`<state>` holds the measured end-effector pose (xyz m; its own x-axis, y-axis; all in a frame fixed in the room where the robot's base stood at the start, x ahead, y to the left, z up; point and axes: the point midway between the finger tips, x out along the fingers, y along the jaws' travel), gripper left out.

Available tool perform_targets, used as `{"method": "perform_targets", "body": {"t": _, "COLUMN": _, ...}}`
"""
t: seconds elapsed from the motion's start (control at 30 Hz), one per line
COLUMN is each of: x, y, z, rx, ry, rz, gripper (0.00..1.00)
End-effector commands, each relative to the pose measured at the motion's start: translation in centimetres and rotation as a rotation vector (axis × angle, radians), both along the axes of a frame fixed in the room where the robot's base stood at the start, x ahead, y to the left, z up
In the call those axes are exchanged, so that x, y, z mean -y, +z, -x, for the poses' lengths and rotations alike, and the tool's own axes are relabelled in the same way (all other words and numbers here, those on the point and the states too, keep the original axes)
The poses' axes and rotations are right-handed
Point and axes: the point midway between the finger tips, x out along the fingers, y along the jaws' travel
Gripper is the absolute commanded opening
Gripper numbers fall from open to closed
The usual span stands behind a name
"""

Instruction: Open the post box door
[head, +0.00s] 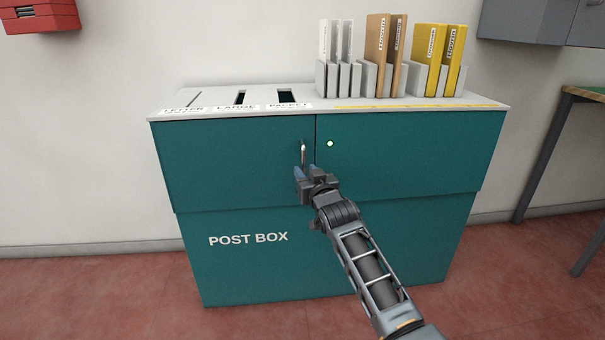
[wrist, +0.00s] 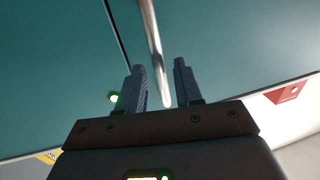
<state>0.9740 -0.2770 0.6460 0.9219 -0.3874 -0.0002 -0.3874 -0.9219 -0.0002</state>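The post box (head: 330,245) is a teal cabinet with a pale top. Its left upper door (head: 235,160) looks shut, flush with the right door (head: 410,150) along a dark seam. A vertical metal handle (head: 303,153) stands on the left door near the seam. My gripper (head: 305,172) is at the handle's lower end. In the wrist view my gripper (wrist: 160,82) is open, and the handle (wrist: 154,45) shows between its two fingers, with a gap on each side. I cannot tell how deep the handle sits between them.
A green light (head: 330,144) glows on the right door, close to my gripper. Upright folders (head: 385,50) stand in racks on the top, beside several slots. A table (head: 560,130) stands at the right. A red box (head: 40,15) hangs on the left wall. The floor around is clear.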

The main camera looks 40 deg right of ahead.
Motion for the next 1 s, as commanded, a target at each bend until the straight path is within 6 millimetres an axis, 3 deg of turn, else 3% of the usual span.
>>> {"method": "perform_targets", "body": {"t": 0.23, "x": 1.0, "y": 0.0, "z": -2.3, "rx": 0.001, "ry": 0.0, "rz": -0.001, "gripper": 0.35}}
{"method": "perform_targets", "body": {"t": 0.6, "x": 1.1, "y": 0.0, "z": -2.6, "rx": 0.0, "ry": 0.0, "rz": -0.001, "gripper": 0.34}}
{"method": "perform_targets", "body": {"t": 0.93, "x": 1.1, "y": 0.0, "z": -2.6, "rx": 0.0, "ry": 0.0, "rz": -0.001, "gripper": 0.02}}
{"method": "perform_targets", "body": {"t": 1.0, "x": 1.1, "y": 0.0, "z": -2.6, "rx": 0.0, "ry": 0.0, "rz": -0.001, "gripper": 0.0}}
